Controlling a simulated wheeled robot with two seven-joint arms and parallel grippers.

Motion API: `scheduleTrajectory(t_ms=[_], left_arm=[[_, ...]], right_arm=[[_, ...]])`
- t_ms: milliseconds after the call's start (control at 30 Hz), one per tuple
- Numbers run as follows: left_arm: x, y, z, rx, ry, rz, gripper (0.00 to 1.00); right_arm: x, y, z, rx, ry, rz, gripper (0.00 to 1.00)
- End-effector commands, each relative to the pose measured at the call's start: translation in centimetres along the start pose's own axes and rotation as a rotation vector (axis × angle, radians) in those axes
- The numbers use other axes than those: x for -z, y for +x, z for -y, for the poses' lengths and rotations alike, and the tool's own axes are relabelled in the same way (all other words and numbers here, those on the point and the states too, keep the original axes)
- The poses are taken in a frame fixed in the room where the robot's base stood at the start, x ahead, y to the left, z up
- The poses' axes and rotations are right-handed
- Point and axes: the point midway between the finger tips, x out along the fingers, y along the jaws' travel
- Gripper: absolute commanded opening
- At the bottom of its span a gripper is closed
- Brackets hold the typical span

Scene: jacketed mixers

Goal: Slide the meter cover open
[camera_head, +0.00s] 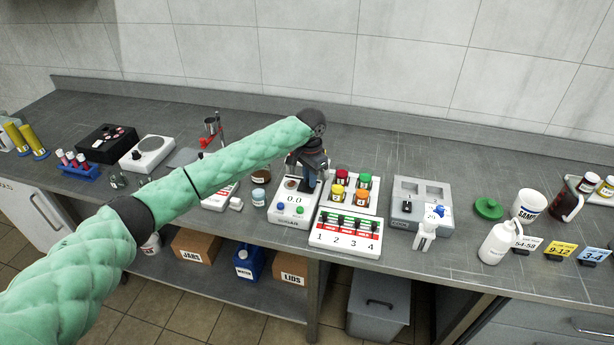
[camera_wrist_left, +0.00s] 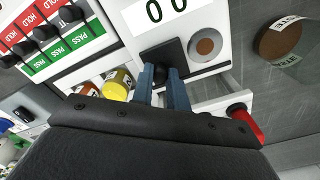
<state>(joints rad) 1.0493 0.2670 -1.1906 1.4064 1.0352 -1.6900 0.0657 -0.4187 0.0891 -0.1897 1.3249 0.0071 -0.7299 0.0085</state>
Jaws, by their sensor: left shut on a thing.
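The meter (camera_head: 291,207) is a white box on the bench with a 0.0 display; it also shows in the left wrist view (camera_wrist_left: 200,20). Its cover (camera_wrist_left: 174,50) is a dark square plate with a knob. A round brown spot (camera_wrist_left: 205,47) on the meter lies uncovered beside the plate; it also shows in the head view (camera_head: 291,184). My left gripper (camera_wrist_left: 162,78) is shut on the cover's knob, one blue finger on each side. In the head view my left gripper (camera_head: 308,186) reaches down over the meter and hides most of the cover. My right gripper is not in view.
A rack with coloured caps (camera_head: 361,181) stands right of the meter, with a numbered switch panel (camera_head: 345,239) in front. A brown-lidded jar (camera_head: 259,197) stands just to the left. A grey device (camera_head: 421,190) stands further right. The bench behind is mostly clear.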

Motion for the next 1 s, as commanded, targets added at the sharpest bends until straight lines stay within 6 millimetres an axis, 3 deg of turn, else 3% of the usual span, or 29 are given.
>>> scheduleTrajectory(t_ms=[67,100,200,633,700,1000], left_arm=[[0.0,-0.1,0.0,0.001,0.000,-0.002,0.00],[0.0,-0.1,0.0,0.001,0.000,-0.002,0.21],[0.0,-0.1,0.0,0.000,0.000,-0.001,0.38],[0.0,-0.8,0.0,0.000,0.000,-0.001,0.38],[0.1,-1.6,0.1,0.000,0.000,-0.002,0.38],[0.1,-5.8,0.1,0.001,0.001,-0.002,0.38]], right_arm=[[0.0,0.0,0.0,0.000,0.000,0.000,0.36],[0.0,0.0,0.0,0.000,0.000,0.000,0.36],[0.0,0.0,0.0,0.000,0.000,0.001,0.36],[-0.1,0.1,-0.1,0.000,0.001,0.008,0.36],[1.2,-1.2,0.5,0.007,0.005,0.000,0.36],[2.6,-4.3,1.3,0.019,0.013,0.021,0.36]])
